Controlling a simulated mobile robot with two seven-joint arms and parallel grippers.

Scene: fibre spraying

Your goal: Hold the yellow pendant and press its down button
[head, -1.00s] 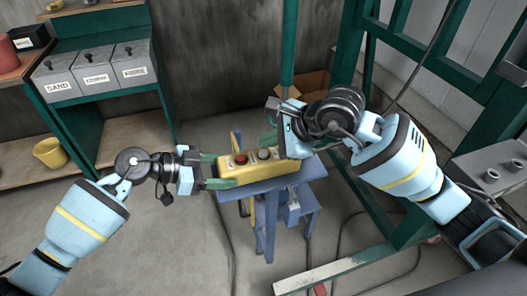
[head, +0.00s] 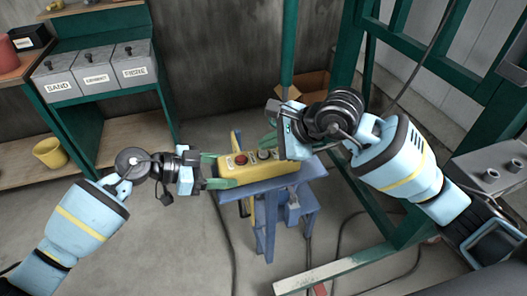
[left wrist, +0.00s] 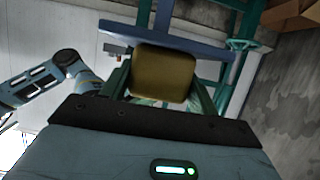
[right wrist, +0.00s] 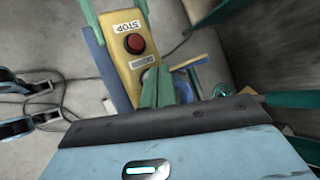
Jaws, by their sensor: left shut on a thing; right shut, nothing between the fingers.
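The yellow pendant (head: 262,177) lies lengthwise over the small blue stand, with a red button (head: 240,159) near its left end and a dark button (head: 264,155) to the right of it. My left gripper (head: 212,170) is shut on the pendant's left end; the left wrist view shows the pendant's end face (left wrist: 163,72) between the green fingers. My right gripper (head: 270,142) is shut and empty over the right part of the pendant.
The blue stand (head: 266,187) carries the pendant. A green frame (head: 405,150) stands at the right, with a pale beam (head: 335,268) low in front. Shelves with grey bins (head: 95,70) and a yellow bucket (head: 50,152) are at the left. Cables lie on the floor.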

